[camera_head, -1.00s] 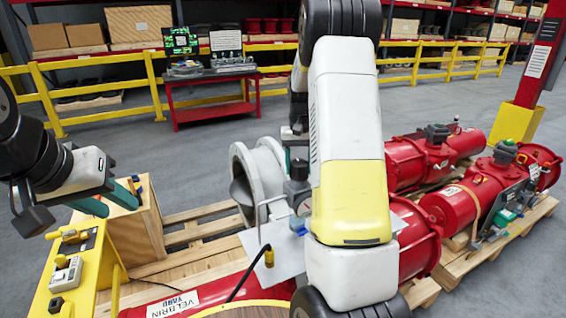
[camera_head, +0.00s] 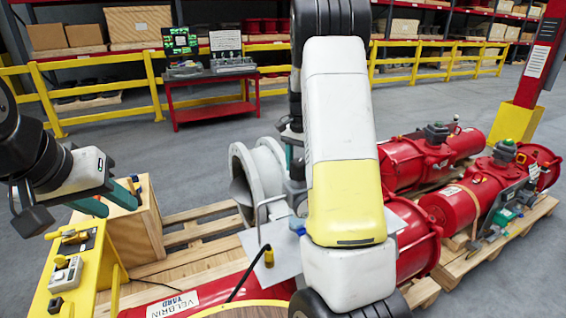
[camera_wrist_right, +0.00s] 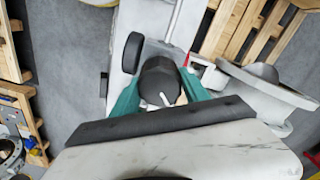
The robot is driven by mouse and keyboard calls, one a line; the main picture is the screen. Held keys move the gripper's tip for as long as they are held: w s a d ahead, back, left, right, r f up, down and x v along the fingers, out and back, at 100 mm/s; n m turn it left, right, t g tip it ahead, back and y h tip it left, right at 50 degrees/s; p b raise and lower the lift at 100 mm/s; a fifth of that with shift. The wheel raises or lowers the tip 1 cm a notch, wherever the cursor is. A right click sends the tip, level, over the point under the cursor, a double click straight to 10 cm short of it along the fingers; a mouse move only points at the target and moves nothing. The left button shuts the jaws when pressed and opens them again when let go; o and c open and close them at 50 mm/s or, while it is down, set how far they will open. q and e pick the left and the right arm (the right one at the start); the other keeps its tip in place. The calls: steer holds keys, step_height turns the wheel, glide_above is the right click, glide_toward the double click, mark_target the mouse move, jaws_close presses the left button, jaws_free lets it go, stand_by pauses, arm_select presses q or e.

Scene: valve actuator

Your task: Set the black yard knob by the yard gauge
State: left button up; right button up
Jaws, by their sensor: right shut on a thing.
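The black knob (camera_wrist_right: 158,75) shows in the right wrist view, with a white pointer mark on its near side. My right gripper (camera_wrist_right: 160,84) has its two teal fingers shut on the knob's sides. In the head view my right arm hides the knob and most of the right gripper. The gauge dial cannot be made out now. The red actuator (camera_head: 220,292) in front carries a label reading "VELBRIN YARD", partly legible. A pale plate (camera_head: 262,250) stands on it. My left gripper (camera_head: 108,203) is open and empty, above the yellow stand.
A grey flanged ring (camera_head: 258,180) stands behind the plate. The yellow stand (camera_head: 70,275) and a wooden box (camera_head: 140,228) are at left. More red actuators (camera_head: 470,200) lie on pallets at right.

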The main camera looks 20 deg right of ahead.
mark_target(299, 162)
steer(key=shift+w, duration=0.1)
stand_by(0.3)
steer(key=o, duration=1.4)
steer(key=shift+c, duration=0.2)
step_height(299, 162, up, 8)
steer(key=shift+f, duration=0.1)
